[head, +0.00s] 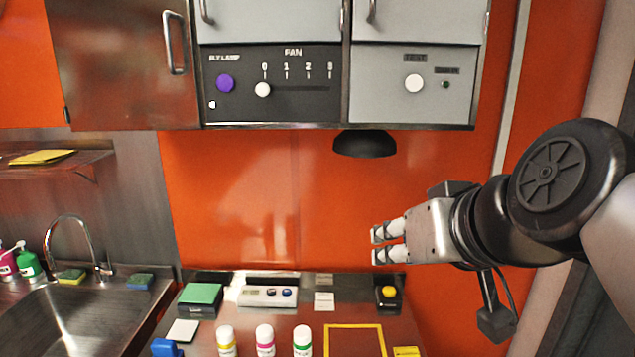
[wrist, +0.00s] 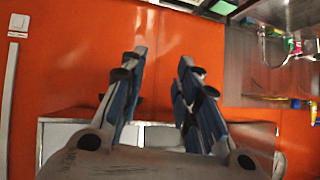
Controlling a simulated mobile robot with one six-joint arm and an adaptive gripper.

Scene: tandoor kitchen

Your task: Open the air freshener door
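No door in view has a readable air freshener label, so I cannot tell which one it is. In the head view, a brown wall-cabinet door (head: 118,70) with a metal handle (head: 175,42) is at the upper left. Two grey doors, a middle one (head: 275,22) and a right one (head: 425,20), show only their lower parts. All look shut. My gripper (head: 376,245) is below and apart from the cabinets, pointing left, in front of the orange wall. In the wrist view, my gripper (wrist: 163,58) has its fingers apart with nothing between them.
Under the middle door is a dark fan panel (head: 310,105), and under the right door a grey button panel (head: 440,105). A black dome (head: 365,144) hangs below. The counter holds several bottles, including a pink-labelled one (head: 265,341). A sink (head: 75,315) is at left.

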